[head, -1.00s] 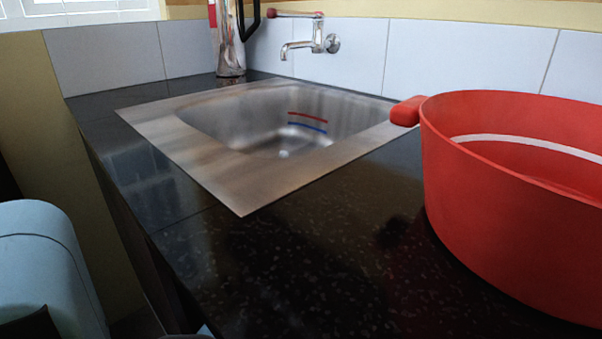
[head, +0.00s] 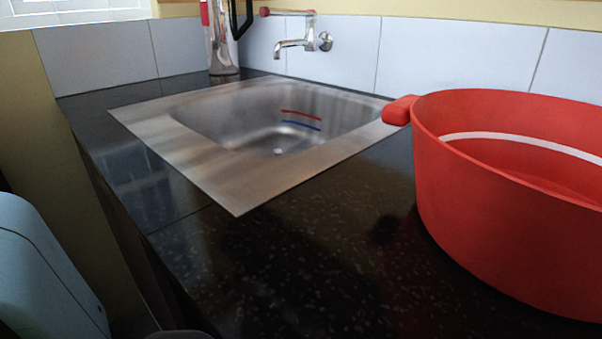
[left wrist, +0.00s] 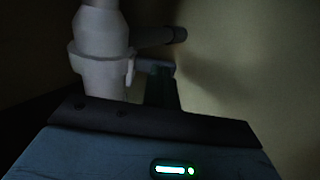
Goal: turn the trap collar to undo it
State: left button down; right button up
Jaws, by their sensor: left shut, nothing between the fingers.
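In the left wrist view, the white trap pipe (left wrist: 100,28) stands upright at the upper left, with a wider ring, the trap collar (left wrist: 98,66), around it. A small lug shows on the collar's right side. My left gripper (left wrist: 160,70) is shut and empty. Its dark fingers reach up just right of the collar, close to the lug; the dim light hides whether they touch it. The head view shows neither the trap, the collar nor my grippers. My right gripper is in neither view.
In the head view, a steel sink (head: 190,175) is set in the dark speckled counter (head: 300,260). A red pot (head: 490,210) stands at right. A wall tap (head: 300,44) and a steel jug (head: 222,45) are behind. In the wrist view, a dark pipe (left wrist: 158,36) runs right toward a plain wall (left wrist: 260,60).

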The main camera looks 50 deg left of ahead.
pick_arm(q)
jog(key=shift+w+a, duration=0.2)
jog(key=shift+w, duration=0.35)
jog(key=shift+w+a, duration=0.2)
jog(key=shift+w, duration=0.3)
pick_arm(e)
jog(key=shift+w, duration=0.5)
pick_arm(q)
jog(key=shift+w, duration=0.1)
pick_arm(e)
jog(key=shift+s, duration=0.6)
